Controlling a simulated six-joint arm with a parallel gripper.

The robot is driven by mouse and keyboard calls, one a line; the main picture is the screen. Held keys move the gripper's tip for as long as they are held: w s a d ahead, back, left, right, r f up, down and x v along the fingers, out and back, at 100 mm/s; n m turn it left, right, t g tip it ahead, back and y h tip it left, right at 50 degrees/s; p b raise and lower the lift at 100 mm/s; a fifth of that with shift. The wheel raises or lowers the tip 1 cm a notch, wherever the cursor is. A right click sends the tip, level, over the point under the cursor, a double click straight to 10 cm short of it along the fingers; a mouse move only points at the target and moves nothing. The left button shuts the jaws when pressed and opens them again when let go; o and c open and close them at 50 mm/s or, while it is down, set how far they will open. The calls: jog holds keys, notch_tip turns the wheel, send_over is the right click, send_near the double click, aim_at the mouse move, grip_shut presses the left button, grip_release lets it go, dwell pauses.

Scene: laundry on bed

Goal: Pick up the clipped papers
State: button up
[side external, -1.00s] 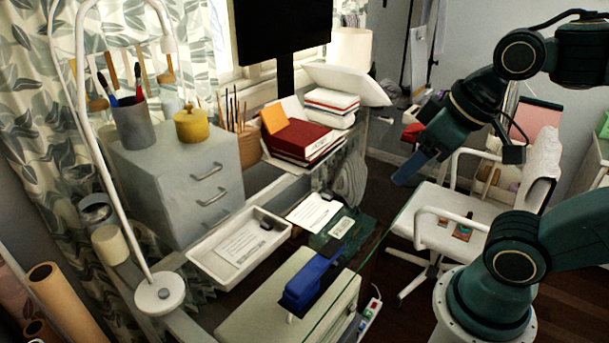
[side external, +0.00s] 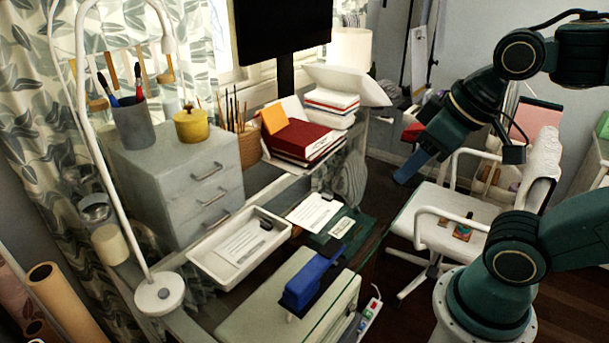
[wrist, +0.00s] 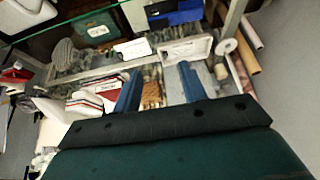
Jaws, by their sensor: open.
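One sheet of clipped papers (side external: 313,213), white with a small dark clip, lies flat on the desk beside a white tray. Another white sheet (side external: 241,243) with a dark clip lies inside the white tray (side external: 195,262). In the wrist view, the clipped papers (wrist: 132,49) beside the tray show beyond my fingers, and the tray (wrist: 208,43) is to their right. My gripper (side external: 411,166) is high over the chair side, right of the desk and well apart from both sheets. Its two blue fingers (wrist: 160,88) are spread, with nothing held between them.
A blue stapler-like device (side external: 312,278) sits on a pale box (side external: 245,322) in front of the papers. A green item (side external: 350,231) lies beside them. Red books (side external: 300,139), a grey drawer unit (side external: 180,185), a white lamp (side external: 160,295) and a white chair (side external: 450,215) surround the desk.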

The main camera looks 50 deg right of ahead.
jog(key=w+d+g, duration=0.1)
jog(key=w+d, duration=0.3)
jog(key=w, duration=0.5)
jog(key=w+d+g, duration=0.2)
jog(key=w+d, duration=0.2)
jog(key=w, duration=0.4)
jog(key=w+d+f+g, duration=0.1)
jog(key=w+d+f, duration=0.4)
jog(key=f, duration=0.3)
jog(key=w+d+f+g, duration=0.1)
jog(key=w+d+f, duration=0.5)
jog(key=d+f, duration=0.2)
jog(key=shift+w+d+f+g, duration=0.2)
jog(key=shift+w+g, duration=0.05)
jog(key=shift+g, duration=0.05)
jog(key=shift+f, duration=0.1)
send_over(328, 197)
jog(key=shift+w+d+f, duration=0.1)
jog(key=shift+d+f, duration=0.05)
jog(key=shift+f, duration=1.25)
jog(key=shift+w+d+f, duration=0.1)
jog(key=shift+f, duration=1.25)
jog(key=shift+w+d+f, duration=0.1)
jog(key=shift+d+f, duration=0.05)
jog(key=shift+f, duration=1.25)
